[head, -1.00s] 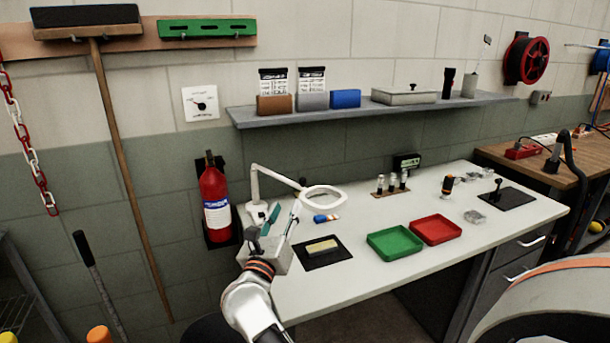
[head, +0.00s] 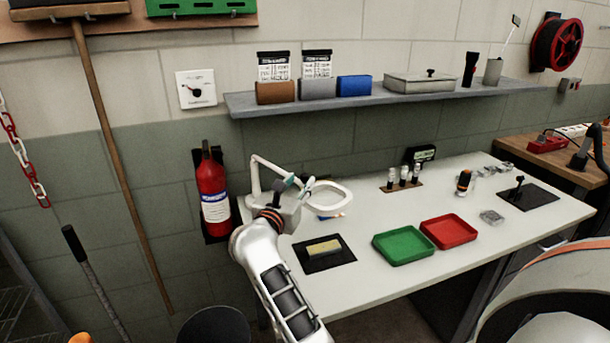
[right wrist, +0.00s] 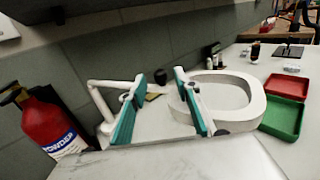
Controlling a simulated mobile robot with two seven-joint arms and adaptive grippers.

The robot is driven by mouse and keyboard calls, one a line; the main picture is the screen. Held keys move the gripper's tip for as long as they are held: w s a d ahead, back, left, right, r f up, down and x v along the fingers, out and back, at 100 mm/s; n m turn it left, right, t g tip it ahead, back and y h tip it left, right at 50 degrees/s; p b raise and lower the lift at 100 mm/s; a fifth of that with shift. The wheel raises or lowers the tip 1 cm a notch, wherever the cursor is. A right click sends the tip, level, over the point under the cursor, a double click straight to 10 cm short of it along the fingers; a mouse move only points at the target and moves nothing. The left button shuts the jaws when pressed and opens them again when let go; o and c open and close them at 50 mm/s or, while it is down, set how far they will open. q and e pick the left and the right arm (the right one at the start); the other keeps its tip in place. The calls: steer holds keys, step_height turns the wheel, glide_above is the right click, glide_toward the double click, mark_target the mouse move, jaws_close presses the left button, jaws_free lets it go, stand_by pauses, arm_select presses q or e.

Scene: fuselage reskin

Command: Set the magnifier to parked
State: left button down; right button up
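The magnifier has a white ring head (head: 328,197) on a jointed white arm (head: 272,168) at the back left of the white bench (head: 345,278). My right gripper (head: 294,184) is beside the ring's left side, in front of the arm's outer end. In the right wrist view my right gripper (right wrist: 160,108) is open, its two teal fingers apart. The magnifier ring (right wrist: 222,97) is there to the right, partly behind the right finger; a dark joint knob shows between the fingers. I cannot tell whether a finger touches the magnifier. My left gripper is not in view.
A black mat with a yellow block (head: 324,247), a green tray (head: 403,246) and a red tray (head: 449,232) lie on the bench. A shelf (head: 390,100) hangs above. A fire extinguisher (head: 213,192) is on the wall to the left. The front of the bench is clear.

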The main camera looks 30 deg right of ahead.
mark_target(303, 178)
steer(key=shift+x, duration=2.25)
steer(key=shift+c, duration=0.3)
jaws_close()
steer(key=shift+d, duration=0.1)
